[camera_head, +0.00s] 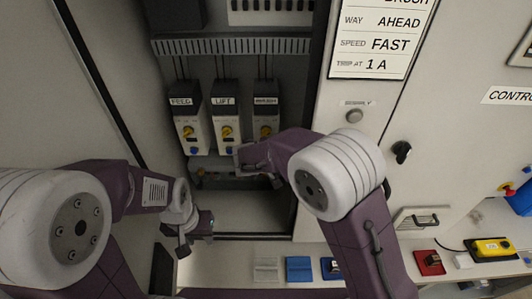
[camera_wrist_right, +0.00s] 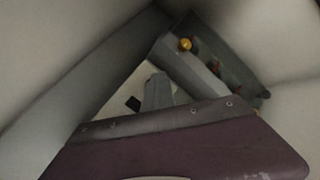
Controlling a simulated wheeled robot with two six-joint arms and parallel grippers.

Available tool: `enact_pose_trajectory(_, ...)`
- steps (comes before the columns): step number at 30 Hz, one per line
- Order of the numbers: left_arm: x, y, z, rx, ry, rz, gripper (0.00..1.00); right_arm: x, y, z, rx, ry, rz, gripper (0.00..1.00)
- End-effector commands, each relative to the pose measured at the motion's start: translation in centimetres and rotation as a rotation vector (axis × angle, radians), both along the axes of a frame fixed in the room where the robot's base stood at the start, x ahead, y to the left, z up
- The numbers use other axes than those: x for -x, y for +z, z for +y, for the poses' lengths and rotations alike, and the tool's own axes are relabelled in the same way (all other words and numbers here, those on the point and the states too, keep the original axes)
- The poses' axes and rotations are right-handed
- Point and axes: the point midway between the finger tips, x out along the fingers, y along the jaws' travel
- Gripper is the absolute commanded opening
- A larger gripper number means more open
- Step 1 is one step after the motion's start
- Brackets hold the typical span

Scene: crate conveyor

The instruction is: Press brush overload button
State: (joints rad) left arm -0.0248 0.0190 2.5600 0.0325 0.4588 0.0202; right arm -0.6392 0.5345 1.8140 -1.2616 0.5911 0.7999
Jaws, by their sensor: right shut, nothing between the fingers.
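Three overload units stand side by side in the open cabinet in the head view: feed (camera_head: 188,118), lift (camera_head: 226,116) and brush (camera_head: 265,114), each with a yellow knob. Blue buttons show low on the feed and lift units. The bottom of the brush unit, where its button would be, is hidden behind my right gripper (camera_head: 246,160). That gripper is shut and empty, just below the brush unit; I cannot tell whether it touches. In the right wrist view, a grey unit with a yellow knob (camera_wrist_right: 185,44) shows beyond the gripper (camera_wrist_right: 158,92). My left gripper (camera_head: 196,232) is open and empty, low at the cabinet front.
A slotted grey duct (camera_head: 232,46) runs above the units. The cabinet's right edge (camera_head: 308,110) is close to my right arm. Coloured blocks lie on the ledge below.

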Motion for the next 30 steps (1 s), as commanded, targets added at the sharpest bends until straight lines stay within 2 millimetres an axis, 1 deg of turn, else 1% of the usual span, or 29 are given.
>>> enact_pose_trajectory(8,0.0,-0.3,0.0,0.0,0.0,0.0,0.36,0.2,0.0,0.0,-0.001,0.001,-0.002,0.0)
enact_pose_trajectory(15,0.0,-1.5,0.0,0.0,0.0,0.0,0.36,1.4,-0.2,0.0,-0.001,0.0,-0.002,0.0)
enact_pose_trajectory(25,0.0,-1.5,0.0,0.0,0.0,0.0,0.36,1.8,0.0,0.0,-0.001,0.001,-0.001,0.0)
enact_pose_trajectory(30,0.0,-2.8,0.0,0.0,0.0,0.0,0.36,3.2,-0.3,0.1,-0.002,0.001,-0.001,0.0)
